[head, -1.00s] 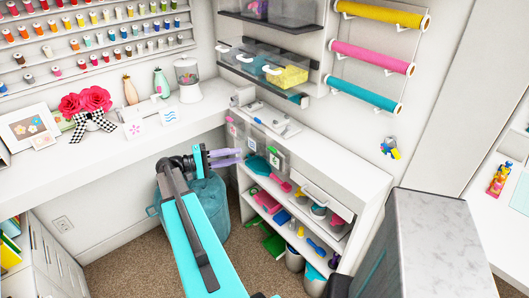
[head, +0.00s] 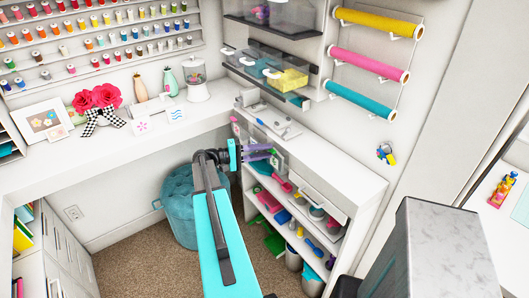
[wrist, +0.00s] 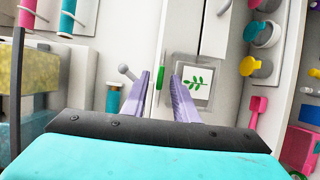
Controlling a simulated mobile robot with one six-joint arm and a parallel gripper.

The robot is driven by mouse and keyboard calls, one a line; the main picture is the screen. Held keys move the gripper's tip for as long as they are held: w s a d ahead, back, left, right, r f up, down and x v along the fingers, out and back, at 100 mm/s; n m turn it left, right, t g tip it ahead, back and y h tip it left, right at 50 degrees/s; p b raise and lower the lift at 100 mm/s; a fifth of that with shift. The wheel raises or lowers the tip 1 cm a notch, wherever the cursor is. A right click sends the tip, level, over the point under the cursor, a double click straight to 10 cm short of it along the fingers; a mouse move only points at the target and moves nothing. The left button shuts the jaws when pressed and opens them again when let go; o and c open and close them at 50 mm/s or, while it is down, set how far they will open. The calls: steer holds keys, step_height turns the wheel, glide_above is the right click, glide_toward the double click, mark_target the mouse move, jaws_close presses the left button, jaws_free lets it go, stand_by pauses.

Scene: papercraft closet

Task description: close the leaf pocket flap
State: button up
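The leaf pocket (wrist: 206,100) is a clear pouch holding a white card with a green leaf print, on the white shelf unit's front. In the head view the leaf pocket (head: 279,163) is partly covered by my fingers. I cannot make out its flap's position. In the head view my gripper (head: 271,153) is at the pocket, near the unit's top edge.
More pockets hang left of the leaf pocket. Below, shelves (head: 293,232) hold several colourful tools and bins. A teal pouf (head: 180,215) stands under the desk (head: 120,145). A grey block (head: 440,245) stands at the right. In the wrist view a teal spool (wrist: 113,98) is left of my fingers.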

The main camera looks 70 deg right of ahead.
steer(key=shift+s+d, duration=0.1)
steer(key=shift+s, duration=0.1)
steer(key=shift+w, duration=0.1)
jaws_close()
steer(key=shift+f+b, duration=0.3)
steer(key=shift+b, duration=1.1)
steer(key=shift+r, duration=0.1)
jaws_free()
